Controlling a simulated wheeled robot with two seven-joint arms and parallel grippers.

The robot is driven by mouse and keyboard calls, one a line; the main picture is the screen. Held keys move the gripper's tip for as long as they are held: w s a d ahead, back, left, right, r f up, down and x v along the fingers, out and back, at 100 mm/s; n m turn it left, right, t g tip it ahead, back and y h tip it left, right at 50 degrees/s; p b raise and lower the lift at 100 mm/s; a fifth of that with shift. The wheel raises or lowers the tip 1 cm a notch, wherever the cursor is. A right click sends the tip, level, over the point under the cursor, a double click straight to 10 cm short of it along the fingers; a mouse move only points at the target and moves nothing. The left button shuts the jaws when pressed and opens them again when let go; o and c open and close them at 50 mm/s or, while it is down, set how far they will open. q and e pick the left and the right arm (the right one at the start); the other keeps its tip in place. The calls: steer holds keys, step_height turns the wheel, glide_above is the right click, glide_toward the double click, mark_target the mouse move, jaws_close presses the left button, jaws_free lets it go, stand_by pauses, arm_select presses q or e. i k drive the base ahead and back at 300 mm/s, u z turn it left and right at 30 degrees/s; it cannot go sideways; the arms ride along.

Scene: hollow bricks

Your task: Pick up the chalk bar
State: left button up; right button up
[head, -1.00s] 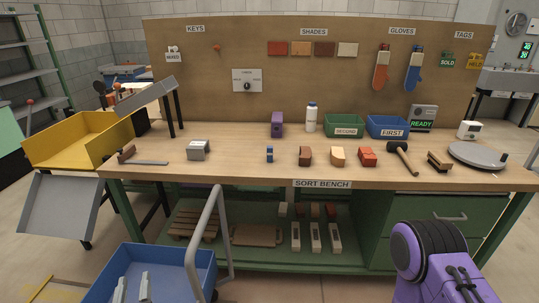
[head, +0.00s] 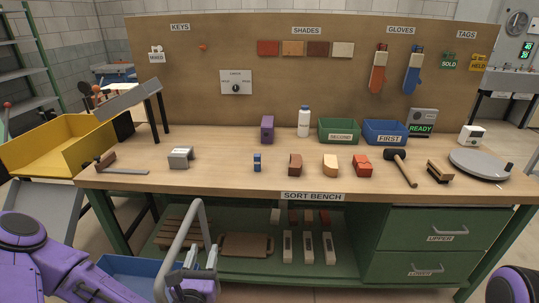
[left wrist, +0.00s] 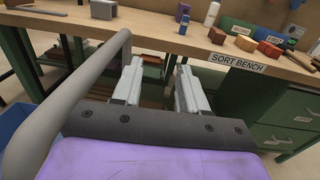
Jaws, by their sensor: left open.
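No bar is marked as chalk, and I cannot tell which one is meant. Several pale bars (head: 308,247) stand on the shelf under the bench, in the head view. A cream-topped block (head: 330,165) sits on the bench top between a brown block (head: 295,165) and a red block (head: 362,165). My left gripper (head: 201,258) is open and empty in front of the bench, below its top, beside the grey cart handle. Its spread fingers (left wrist: 158,82) show in the left wrist view with nothing between them. My right gripper is outside the picture.
The blue cart's grey handle (left wrist: 65,100) curves close to the left of my left gripper. The bench edge (head: 240,188) is above it. Green drawers (head: 440,240) close off the right side under the bench. A wooden crate (head: 180,233) and board (head: 245,245) lie on the shelf.

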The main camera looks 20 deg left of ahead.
mark_target(257, 157)
steer(key=i, duration=1.3)
steer(key=u, duration=0.05)
